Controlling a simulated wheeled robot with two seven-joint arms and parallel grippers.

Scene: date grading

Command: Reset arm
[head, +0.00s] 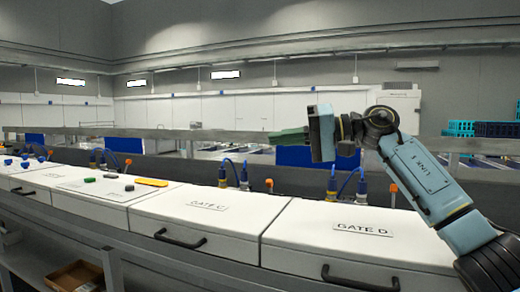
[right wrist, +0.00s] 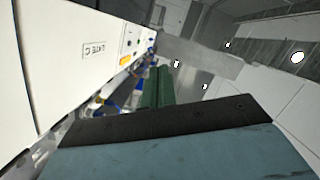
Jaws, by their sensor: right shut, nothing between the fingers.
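My right arm comes in from the right in the head view. My right gripper (head: 288,136) is raised above the white gate boxes, its green fingers pointing left and held together with nothing between them. In the right wrist view the green fingers (right wrist: 157,88) lie side by side, closed. My left gripper is in neither view.
White lidded boxes line the front, among them Gate C (head: 205,220) and Gate D (head: 350,240), with black handles. An orange piece (head: 151,182) and small dark items lie on a lid further left. Blue connectors and cables stand behind. Teal crates (head: 461,128) are at far right.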

